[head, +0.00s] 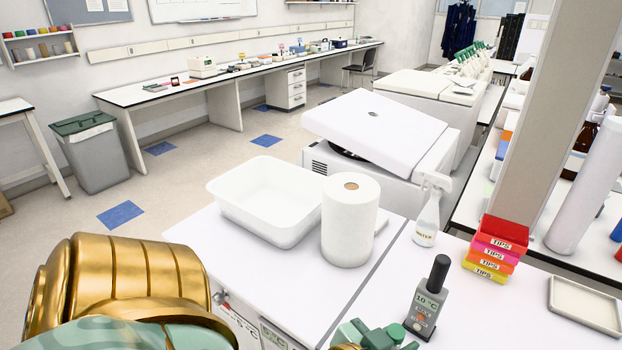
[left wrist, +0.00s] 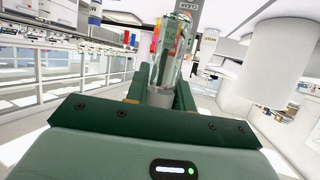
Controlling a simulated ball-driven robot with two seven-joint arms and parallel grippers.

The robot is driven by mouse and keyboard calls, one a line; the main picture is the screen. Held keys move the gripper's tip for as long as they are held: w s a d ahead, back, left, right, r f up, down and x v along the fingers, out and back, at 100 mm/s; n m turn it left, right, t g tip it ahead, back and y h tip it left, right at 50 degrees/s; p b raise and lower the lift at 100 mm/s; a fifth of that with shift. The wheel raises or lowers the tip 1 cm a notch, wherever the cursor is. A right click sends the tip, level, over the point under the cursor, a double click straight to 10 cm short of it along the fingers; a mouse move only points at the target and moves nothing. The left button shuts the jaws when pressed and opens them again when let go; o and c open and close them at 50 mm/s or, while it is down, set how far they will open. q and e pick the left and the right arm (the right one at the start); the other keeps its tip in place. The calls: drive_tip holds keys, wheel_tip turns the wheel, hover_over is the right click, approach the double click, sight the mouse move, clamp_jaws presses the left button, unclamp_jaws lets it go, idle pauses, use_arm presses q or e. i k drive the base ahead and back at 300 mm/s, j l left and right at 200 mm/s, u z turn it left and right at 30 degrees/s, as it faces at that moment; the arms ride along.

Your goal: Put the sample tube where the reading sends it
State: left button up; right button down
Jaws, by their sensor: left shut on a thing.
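My left gripper (head: 376,337) shows only in part at the bottom edge of the head view, just left of a dark grey reader. In the left wrist view my left gripper (left wrist: 160,98) is shut on a clear sample tube (left wrist: 170,50), which stands up between the dark green fingers. I cannot make out the tube in the head view. The reader (head: 426,310) has a black knob on top and a pale display that looks like 10 or 16 °C; the smaller text below is not legible. My right gripper is not in view.
On the white surface ahead are a white tub (head: 224,200) and a paper roll (head: 349,225). Behind them stands a white machine (head: 375,125) with a raised lid. A spray bottle (head: 428,220), stacked tip boxes (head: 492,255) and an empty shallow tray (head: 555,295) stand right.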

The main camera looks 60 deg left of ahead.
sight(288, 219)
drive_tip(key=k+j+z, duration=0.1)
drive_tip(key=j+z, duration=0.15)
drive_tip(key=j, duration=0.2)
drive_tip(key=k+j+z, duration=0.2)
drive_tip(key=j, duration=0.2)
drive_tip(key=k+j+z, duration=0.1)
drive_tip(key=j+z, duration=0.15)
drive_tip(key=j, duration=0.15)
drive_tip(key=k+j+z, duration=0.2)
drive_tip(key=j, duration=0.15)
drive_tip(key=k+j, duration=0.25)
drive_tip(key=j, duration=0.25)
drive_tip(key=k+j, duration=0.25)
drive_tip(key=j, duration=0.2)
drive_tip(key=k+j+z, duration=0.1)
drive_tip(key=k+j, duration=0.15)
drive_tip(key=j, duration=0.25)
drive_tip(key=k+j, duration=0.25)
drive_tip(key=j, duration=0.2)
drive_tip(key=i+l, duration=0.15)
drive_tip(key=i+z, duration=0.05)
drive_tip(key=i, duration=0.05)
